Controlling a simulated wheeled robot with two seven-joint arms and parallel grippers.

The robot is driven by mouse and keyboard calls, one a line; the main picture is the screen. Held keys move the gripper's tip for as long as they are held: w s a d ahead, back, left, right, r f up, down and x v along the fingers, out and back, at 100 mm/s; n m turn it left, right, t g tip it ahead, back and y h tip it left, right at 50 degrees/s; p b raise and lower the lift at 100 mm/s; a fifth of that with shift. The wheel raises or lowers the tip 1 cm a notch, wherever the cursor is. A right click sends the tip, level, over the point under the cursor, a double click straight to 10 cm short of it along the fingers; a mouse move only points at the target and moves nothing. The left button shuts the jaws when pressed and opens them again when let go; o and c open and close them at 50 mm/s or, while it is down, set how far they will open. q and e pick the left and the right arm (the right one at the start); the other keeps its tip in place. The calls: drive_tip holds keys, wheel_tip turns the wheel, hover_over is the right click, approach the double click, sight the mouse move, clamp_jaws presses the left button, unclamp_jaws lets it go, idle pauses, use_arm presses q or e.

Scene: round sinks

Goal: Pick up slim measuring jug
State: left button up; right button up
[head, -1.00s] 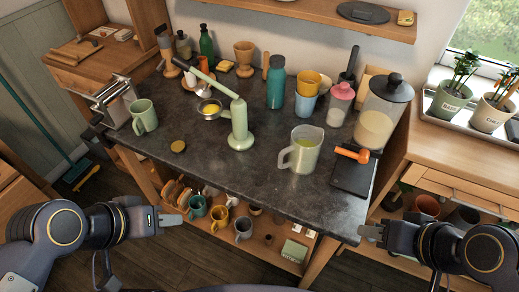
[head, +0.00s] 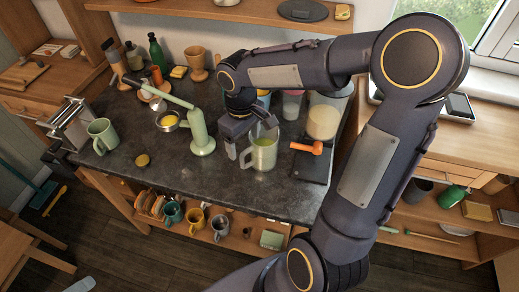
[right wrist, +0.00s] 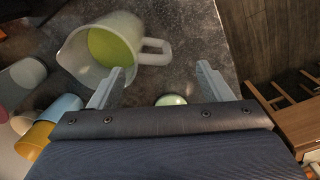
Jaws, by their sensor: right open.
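The slim measuring jug (head: 265,154) is a translucent jug holding something yellow-green, upright near the front of the dark worktop, its handle facing left. In the right wrist view the jug (right wrist: 92,55) is ahead of the fingers, with its handle pointing right. My right gripper (head: 249,137) is open, fingers down, above and beside the handle. In the right wrist view the gripper (right wrist: 158,82) has its fingers apart on either side of the handle's direction; I cannot tell if they touch it. My left gripper is not in view.
A pale green press (head: 200,135) stands left of the gripper. An orange-handled tool (head: 306,148) and a large canister (head: 324,118) are right of the jug. Cups and a pink-lidded jar behind are partly hidden by my arm. The front strip of worktop (head: 200,185) is clear.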

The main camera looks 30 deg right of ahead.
sight(246, 150)
drive_tip(key=f, duration=0.7)
drive_tip(key=shift+w+d+f+p, duration=0.2)
drive_tip(key=shift+d+f+p, duration=0.05)
drive_tip(key=shift+d+p, duration=0.1)
drive_tip(key=c, duration=1.5)
drive_tip(key=shift+r, duration=0.25)
drive_tip(key=shift+r, duration=0.85)
drive_tip(key=shift+s+a+r+b, duration=0.35)
drive_tip(key=shift+s+a+r, duration=1)
drive_tip(key=shift+a+r, duration=0.5)
drive_tip(key=shift+s+a+r+b, duration=0.4)
drive_tip(key=shift+s+a+r, duration=0.95)
drive_tip(key=shift+a+r, duration=0.5)
drive_tip(key=shift+s+a+r+b, duration=0.35)
drive_tip(key=shift+s+a+r, duration=1)
drive_tip(key=shift+a+r, duration=0.5)
